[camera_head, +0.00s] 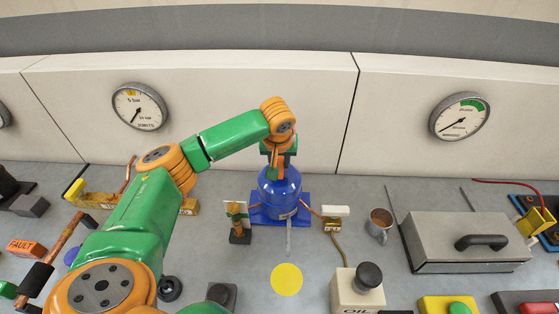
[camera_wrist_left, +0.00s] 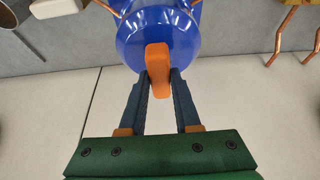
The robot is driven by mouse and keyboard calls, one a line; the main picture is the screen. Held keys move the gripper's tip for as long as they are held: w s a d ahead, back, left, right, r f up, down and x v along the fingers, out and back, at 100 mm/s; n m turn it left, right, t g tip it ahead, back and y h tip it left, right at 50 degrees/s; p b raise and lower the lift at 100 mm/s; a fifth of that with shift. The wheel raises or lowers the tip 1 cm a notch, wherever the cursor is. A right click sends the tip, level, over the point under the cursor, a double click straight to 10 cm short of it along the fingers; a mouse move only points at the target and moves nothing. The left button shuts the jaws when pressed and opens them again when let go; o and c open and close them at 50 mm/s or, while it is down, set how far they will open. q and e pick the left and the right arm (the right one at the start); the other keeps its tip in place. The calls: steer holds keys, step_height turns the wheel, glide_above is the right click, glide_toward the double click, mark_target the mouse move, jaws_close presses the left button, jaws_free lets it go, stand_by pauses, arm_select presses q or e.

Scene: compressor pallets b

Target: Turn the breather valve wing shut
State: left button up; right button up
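The blue compressor vessel (camera_head: 280,187) stands upright on a blue base plate near the back of the bench. Its rounded blue top (camera_wrist_left: 190,45) fills the upper middle of the left wrist view. The orange breather valve wing (camera_wrist_left: 158,70) stands out from the blue top. My left gripper (camera_wrist_left: 160,82) reaches down over the vessel, with one dark finger on each side of the wing. The fingertips appear to touch it, so the gripper looks shut on the wing. In the head view my left gripper (camera_head: 279,160) partly hides the wing. My right gripper is not in view.
A grey case (camera_head: 465,237) with a black handle and a metal mug (camera_head: 379,224) stand right of the vessel. An oil box (camera_head: 357,289) with a black knob is in front. A small figure-like item (camera_head: 238,222) stands close left. A yellow disc (camera_head: 287,279) marks clear bench.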

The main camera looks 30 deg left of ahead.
arm_select(q)
jaws_close()
steer(key=shift+m, duration=0.3)
steer(key=m, duration=0.1)
steer(key=m+h, duration=0.1)
steer(key=m, duration=0.1)
steer(key=shift+a+m+t+h, duration=0.15)
steer(key=shift+m+t+h, duration=0.15)
steer(key=shift+t, duration=0.1)
steer(key=m+h, duration=0.1)
steer(key=m, duration=0.3)
steer(key=shift+a+r+m+h, duration=0.1)
steer(key=shift+m+h, duration=0.2)
steer(key=shift+h, duration=0.1)
steer(key=m+h, duration=0.1)
steer(key=m, duration=0.1)
steer(key=m+g, duration=0.1)
steer(key=m, duration=0.2)
steer(key=shift+w+a+h, duration=0.1)
steer(key=shift+h, duration=0.3)
steer(key=shift+m+g+h, duration=0.6)
steer(key=shift+m, duration=1.5)
steer(key=o, duration=0.9)
jaws_free()
steer(key=shift+a, duration=0.1)
steer(key=shift+c, duration=0.2)
